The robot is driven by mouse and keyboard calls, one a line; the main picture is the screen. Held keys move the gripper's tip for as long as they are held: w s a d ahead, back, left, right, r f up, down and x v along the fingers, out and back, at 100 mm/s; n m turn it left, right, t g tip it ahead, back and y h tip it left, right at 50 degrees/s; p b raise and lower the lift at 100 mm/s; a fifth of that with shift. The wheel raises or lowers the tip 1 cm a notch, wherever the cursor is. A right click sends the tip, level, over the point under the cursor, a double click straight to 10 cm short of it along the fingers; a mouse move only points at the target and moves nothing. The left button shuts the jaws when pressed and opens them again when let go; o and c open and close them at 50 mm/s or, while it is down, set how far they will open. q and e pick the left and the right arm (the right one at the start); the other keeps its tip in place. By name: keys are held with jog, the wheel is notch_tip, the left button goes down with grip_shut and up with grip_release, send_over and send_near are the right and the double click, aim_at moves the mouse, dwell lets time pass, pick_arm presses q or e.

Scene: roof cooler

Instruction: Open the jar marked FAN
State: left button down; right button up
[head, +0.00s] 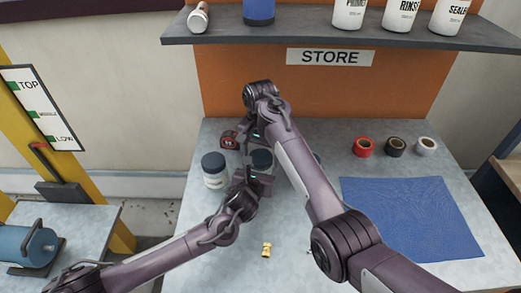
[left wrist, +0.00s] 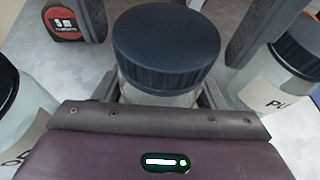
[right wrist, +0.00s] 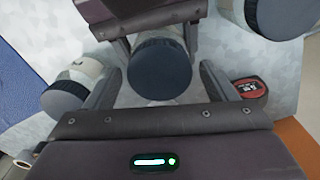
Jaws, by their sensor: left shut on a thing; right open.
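A clear jar with a dark lid (head: 262,160) stands upright in the middle of the bench; its lid fills the middle of the left wrist view (left wrist: 166,48). Its label is hidden, so I cannot read FAN on it. My left gripper (head: 261,172) is shut on this jar's body from the front. My right gripper (head: 259,146) is open at the jar from behind. In the right wrist view its fingers lie on either side of the lid (right wrist: 160,70), with gaps showing. The lid sits on the jar.
Similar jars stand on both sides: one at left (head: 214,171), one at right (left wrist: 285,72) with a label starting "PU". A red tape measure (head: 229,141) lies behind left. A small yellow object (head: 266,249) lies in front. A blue mat (head: 410,218) and tape rolls (head: 395,147) are right.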

jog(key=shift+c, duration=0.2)
jog(key=c, duration=1)
jog(key=n, duration=0.3)
jog(key=shift+n, duration=0.3)
jog(key=o, duration=1.1)
jog(key=shift+r, duration=0.15)
jog(key=shift+r, duration=2.15)
pick_arm(q)
jog(key=shift+c, duration=1.2)
grip_release()
